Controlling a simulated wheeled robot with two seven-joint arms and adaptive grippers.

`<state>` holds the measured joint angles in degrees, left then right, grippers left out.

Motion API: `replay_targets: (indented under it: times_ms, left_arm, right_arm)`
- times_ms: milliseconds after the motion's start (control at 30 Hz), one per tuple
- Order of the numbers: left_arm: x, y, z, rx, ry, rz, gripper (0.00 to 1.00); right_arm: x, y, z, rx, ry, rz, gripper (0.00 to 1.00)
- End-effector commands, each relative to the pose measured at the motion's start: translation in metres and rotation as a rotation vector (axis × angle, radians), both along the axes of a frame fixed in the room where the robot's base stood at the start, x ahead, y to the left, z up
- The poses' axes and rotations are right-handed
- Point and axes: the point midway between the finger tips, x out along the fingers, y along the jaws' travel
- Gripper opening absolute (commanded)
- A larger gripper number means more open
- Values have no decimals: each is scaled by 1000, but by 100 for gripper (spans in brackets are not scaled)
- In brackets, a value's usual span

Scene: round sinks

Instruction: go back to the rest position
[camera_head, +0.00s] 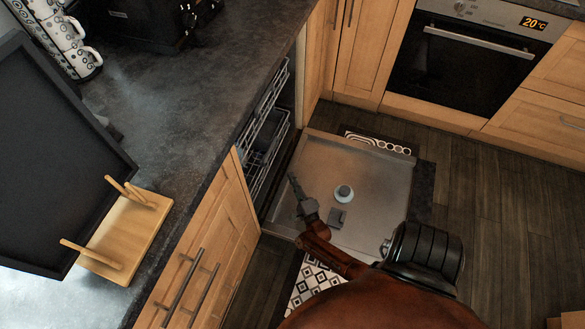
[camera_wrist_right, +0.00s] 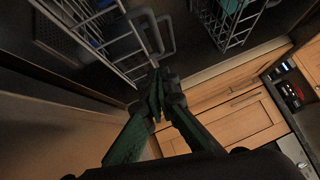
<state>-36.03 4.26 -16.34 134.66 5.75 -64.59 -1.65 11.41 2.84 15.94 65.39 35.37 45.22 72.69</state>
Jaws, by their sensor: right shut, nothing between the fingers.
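My right gripper (camera_head: 293,181) is shut and empty. In the head view it shows above the left part of the open dishwasher door (camera_head: 375,185), which is folded down with its inner face up. In the right wrist view my right gripper (camera_wrist_right: 157,88) has its two fingers together, with wire racks beyond the tips. I cannot tell whether the tips touch a rack. My left gripper is in neither view.
The dishwasher racks (camera_head: 268,125) sit inside the cabinet left of the door. A dark counter (camera_head: 185,120) holds a wooden peg rack (camera_head: 125,238) and stacked cups (camera_head: 72,48). An oven (camera_head: 462,65) stands at the back.

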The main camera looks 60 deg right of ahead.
Motion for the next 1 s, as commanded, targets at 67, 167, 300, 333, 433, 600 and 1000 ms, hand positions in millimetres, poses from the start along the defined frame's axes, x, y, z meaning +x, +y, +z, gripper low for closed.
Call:
replay_targets:
  times_ms: [67, 167, 300, 333, 433, 600, 1000]
  left_arm:
    - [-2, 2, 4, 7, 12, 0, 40]
    - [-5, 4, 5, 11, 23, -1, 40]
    - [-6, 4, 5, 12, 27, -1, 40]
    - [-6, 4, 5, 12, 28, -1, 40]
    - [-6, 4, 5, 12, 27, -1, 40]
    - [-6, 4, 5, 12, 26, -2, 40]
    - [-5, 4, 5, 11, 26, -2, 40]
  right_arm:
    - [-6, 4, 0, 0, 0, 0, 0]
    - [-10, 7, -2, -1, 1, 0, 0]
    - [-12, 7, -3, -1, 1, -1, 0]
    - [-13, 7, -3, 0, 1, -2, 0]
    - [-13, 7, -3, -2, 5, 1, 0]
    - [-8, 29, -10, -60, 139, 96, 0]
    - [-85, 200, -54, -575, 898, 758, 0]
